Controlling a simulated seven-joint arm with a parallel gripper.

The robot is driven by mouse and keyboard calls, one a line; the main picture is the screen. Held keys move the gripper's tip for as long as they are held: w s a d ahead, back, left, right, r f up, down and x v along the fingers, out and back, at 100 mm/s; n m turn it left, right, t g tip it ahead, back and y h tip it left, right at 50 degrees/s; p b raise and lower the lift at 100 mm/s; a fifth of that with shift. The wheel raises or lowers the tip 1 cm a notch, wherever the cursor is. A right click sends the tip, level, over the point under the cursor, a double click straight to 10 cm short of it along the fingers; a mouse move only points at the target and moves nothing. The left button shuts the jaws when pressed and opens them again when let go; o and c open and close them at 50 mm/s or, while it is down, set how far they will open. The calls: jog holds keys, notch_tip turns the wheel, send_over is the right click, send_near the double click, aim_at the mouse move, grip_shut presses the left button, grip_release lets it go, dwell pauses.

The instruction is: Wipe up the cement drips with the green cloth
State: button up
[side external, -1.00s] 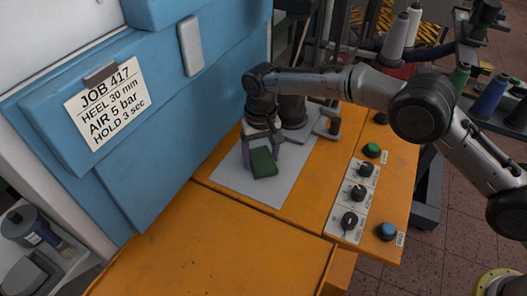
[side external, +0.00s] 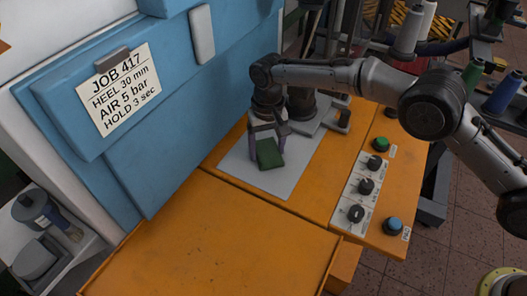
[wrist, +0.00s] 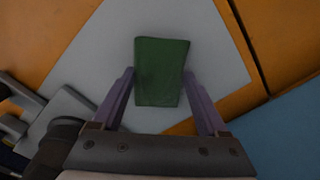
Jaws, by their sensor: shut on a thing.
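The green cloth (side external: 270,155) is a small folded pad over the grey sheet (side external: 292,178) on the orange bench. It also shows in the wrist view (wrist: 162,68), between the fingertips. My gripper (side external: 267,146) points down with one finger at each side of the cloth and is shut on it. In the wrist view my gripper (wrist: 158,80) has its purple-grey fingers at the cloth's left and right edges. The cloth looks close to the sheet; I cannot tell whether it touches. I cannot make out any cement drips on the sheet; the cloth hides the part under it.
A blue machine panel with a job card (side external: 124,87) rises to the left. A strip of black knobs (side external: 356,213), a green button (side external: 381,144) and a blue button (side external: 393,225) lie to the right. The front orange surface (side external: 215,240) is clear.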

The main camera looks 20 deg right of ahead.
jog(key=shift+w+d+r, duration=0.1)
jog(key=shift+w+d, duration=1.85)
jog(key=shift+f, duration=0.2)
jog(key=shift+s, duration=0.1)
jog(key=shift+s+a, duration=2.8)
jog(key=shift+a, duration=0.05)
jog(key=shift+r, duration=3.1)
jog(key=shift+w+r, duration=0.1)
